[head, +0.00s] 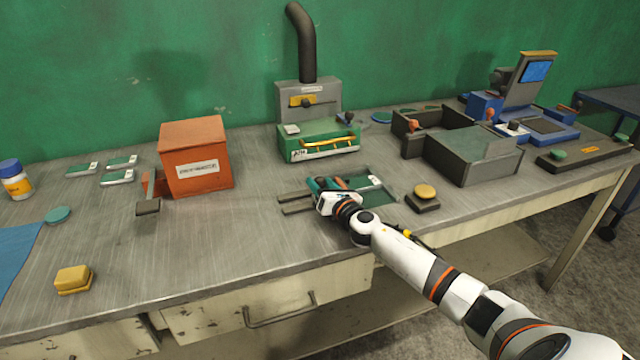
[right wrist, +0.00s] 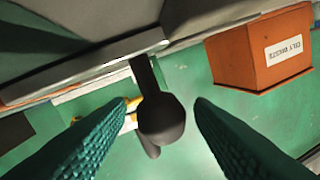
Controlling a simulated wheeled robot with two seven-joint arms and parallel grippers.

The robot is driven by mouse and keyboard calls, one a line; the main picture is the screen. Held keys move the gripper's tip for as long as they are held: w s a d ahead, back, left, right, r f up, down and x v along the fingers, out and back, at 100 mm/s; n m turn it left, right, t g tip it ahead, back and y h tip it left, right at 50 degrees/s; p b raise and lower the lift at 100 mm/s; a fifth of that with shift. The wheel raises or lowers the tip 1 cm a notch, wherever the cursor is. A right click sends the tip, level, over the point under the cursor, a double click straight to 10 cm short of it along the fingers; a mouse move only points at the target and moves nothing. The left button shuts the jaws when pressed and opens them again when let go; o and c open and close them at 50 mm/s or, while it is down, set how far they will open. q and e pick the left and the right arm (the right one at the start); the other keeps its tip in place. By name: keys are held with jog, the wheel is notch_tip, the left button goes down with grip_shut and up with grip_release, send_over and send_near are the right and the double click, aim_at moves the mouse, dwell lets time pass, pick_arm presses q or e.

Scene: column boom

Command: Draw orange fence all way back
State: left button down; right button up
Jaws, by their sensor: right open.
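My right gripper (head: 322,184) is over a low fixture with two dark rails (head: 296,197) near the front middle of the bench. Its teal fingers are open in the right wrist view (right wrist: 168,108). A dark rounded knob on a stalk (right wrist: 163,118) shows between them, with a gap on each side; I cannot tell its depth. A small orange patch (head: 341,183) shows beside the fingers in the head view. I cannot tell whether it is the orange fence, as my gripper hides much of the fixture. My left gripper is out of view.
An orange labelled box (head: 197,160) stands to the left, and it shows in the right wrist view (right wrist: 258,50). A green unit with yellow bars (head: 318,141) stands behind. The front-left bench is mostly clear.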

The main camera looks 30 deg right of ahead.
jog(key=shift+w, duration=0.65)
grip_shut()
jog(key=a, duration=0.2)
jog(key=w+a+p, duration=0.1)
jog(key=a, duration=0.4)
jog(key=shift+w+a+p, duration=0.15)
jog(key=shift+w+p, duration=0.15)
jog(key=shift+c, duration=1.7)
grip_release()
jog(key=o, duration=0.3)
jog(key=shift+w+a, duration=0.1)
jog(key=shift+a, duration=0.05)
